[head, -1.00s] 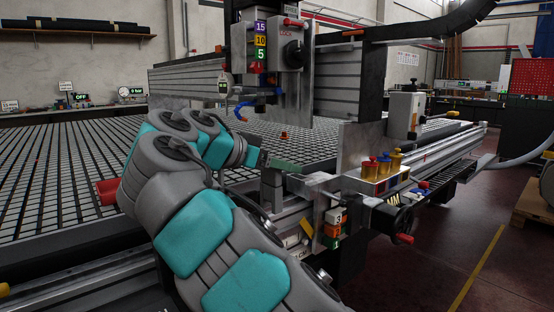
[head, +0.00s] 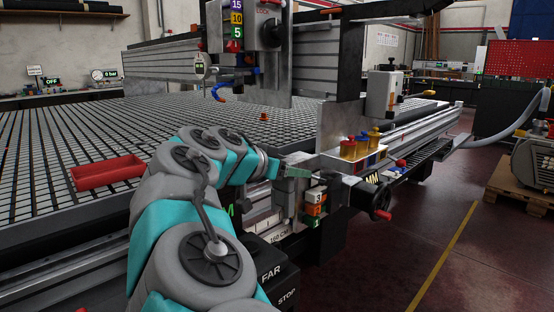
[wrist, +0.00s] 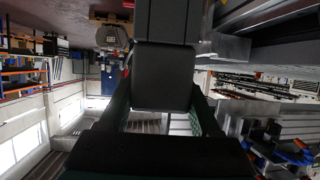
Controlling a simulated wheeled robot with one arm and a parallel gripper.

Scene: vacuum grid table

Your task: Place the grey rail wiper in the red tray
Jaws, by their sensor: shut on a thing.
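The red tray (head: 108,173) lies on the gridded table at the left, left of my arm. Its inside looks empty from here. My gripper (head: 294,172) is out over the near right side of the machine, at the end of the rail, well to the right of the tray. In the wrist view its two dark green fingers (wrist: 163,112) stand on either side of a dark grey block, the rail wiper (wrist: 165,75), and are shut on it. In the head view the wiper is hard to tell from the grey machine parts below the fingers.
The gantry column (head: 340,75) stands behind my gripper. Yellow and blue capped cylinders (head: 355,149) stand just right of it. A handwheel (head: 375,200) sticks out at the lower right. The gridded table (head: 60,130) is mostly clear, with a small red-orange piece (head: 263,116).

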